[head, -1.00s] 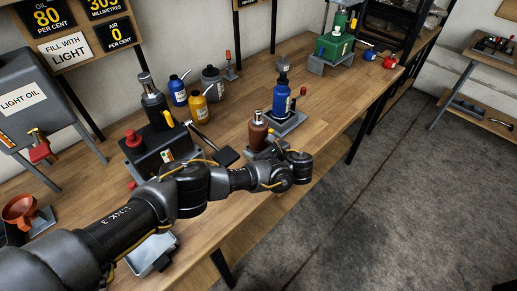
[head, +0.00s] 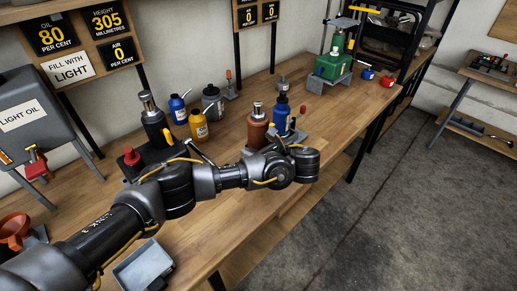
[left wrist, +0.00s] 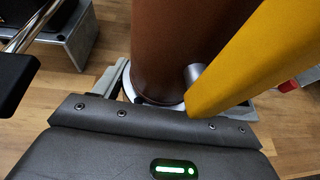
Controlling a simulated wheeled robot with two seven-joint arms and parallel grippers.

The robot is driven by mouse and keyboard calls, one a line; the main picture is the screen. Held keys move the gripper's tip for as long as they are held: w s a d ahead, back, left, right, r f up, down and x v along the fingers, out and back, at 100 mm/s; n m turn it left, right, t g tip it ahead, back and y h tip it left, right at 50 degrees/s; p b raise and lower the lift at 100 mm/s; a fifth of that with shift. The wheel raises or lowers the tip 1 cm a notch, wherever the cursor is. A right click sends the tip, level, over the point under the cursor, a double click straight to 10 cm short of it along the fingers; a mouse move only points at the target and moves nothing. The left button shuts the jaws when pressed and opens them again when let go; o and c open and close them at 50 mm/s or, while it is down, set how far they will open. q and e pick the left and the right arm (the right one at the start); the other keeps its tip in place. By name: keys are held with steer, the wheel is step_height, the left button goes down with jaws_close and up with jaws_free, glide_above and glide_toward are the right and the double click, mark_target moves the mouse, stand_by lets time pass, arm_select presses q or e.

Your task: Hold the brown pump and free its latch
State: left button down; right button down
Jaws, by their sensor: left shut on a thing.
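The brown pump (head: 257,128) stands upright near the front of the bench, just left of a blue bottle in the head view. In the left wrist view the pump (left wrist: 185,45) fills the middle, with a pale ring at its foot. My left gripper (head: 262,154) is at the pump's lower part, shut on it; my own wrist mostly hides the fingers. A yellow bar (left wrist: 250,60) crosses the pump's right side in the left wrist view, close to a small grey cylinder (left wrist: 194,72). I cannot make out the latch. My right gripper is not in view.
The blue bottle (head: 281,118) stands close behind the pump. A grey tray (head: 143,268) lies at the front edge. A green device (head: 332,66) is at the far end. The bench's right middle is clear.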

arm_select(q)
steer(key=shift+f+b, duration=2.45)
steer(key=shift+f, duration=1.9)
steer(key=shift+f, duration=0.65)
steer(key=shift+r, duration=0.1)
steer(key=c, duration=0.6)
jaws_free()
steer(key=shift+o, duration=1)
steer(key=o, duration=0.3)
steer(key=shift+s, duration=0.1)
